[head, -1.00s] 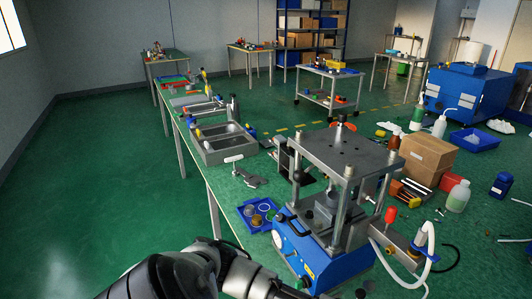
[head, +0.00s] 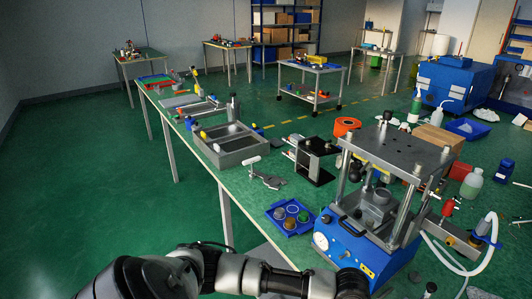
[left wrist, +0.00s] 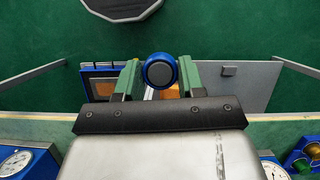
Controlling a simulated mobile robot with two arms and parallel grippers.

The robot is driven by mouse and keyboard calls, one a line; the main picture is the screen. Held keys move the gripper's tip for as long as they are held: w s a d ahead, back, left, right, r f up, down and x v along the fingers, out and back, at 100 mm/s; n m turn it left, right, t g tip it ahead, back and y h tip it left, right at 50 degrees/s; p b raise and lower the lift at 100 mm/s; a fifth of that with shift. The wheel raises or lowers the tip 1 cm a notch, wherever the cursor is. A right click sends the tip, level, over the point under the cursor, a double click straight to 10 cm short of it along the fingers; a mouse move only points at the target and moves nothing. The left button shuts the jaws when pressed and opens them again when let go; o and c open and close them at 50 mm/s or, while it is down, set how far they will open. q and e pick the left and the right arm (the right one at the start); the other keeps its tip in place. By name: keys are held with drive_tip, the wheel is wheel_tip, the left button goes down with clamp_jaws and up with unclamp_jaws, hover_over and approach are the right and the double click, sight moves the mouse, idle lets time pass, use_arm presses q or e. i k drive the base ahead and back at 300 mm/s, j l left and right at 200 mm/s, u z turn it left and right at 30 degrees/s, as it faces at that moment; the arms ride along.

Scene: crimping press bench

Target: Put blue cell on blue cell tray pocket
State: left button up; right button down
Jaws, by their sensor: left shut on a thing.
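The blue cell (left wrist: 160,70) is a short round piece with a blue rim and a dark grey end. In the left wrist view it sits between the green fingers of my left gripper (left wrist: 160,80), which is shut on it. The blue cell tray (head: 272,211) lies on the bench left of the press in the head view. The tray's edge also shows at the lower right of the left wrist view (left wrist: 290,160). My left arm crosses the bottom of the head view; its fingers are not visible there. My right gripper is not in view.
A blue-based press (head: 345,243) with a gauge stands right of the tray. Behind the tray are a grey metal clamp (head: 268,182), a black fixture (head: 318,160) and a grey compartment bin (head: 228,160). Bare green bench lies left of the tray.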

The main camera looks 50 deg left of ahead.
sight(293, 208)
drive_tip(key=i+j, duration=0.1)
drive_tip(key=j, duration=0.35)
drive_tip(key=i+j, duration=0.1)
drive_tip(key=j, duration=0.4)
drive_tip(key=i+j, duration=0.1)
drive_tip(key=j, duration=0.8)
drive_tip(key=i+j, duration=0.15)
drive_tip(key=j, duration=0.35)
drive_tip(key=i+j, duration=0.2)
drive_tip(key=i+z, duration=0.05)
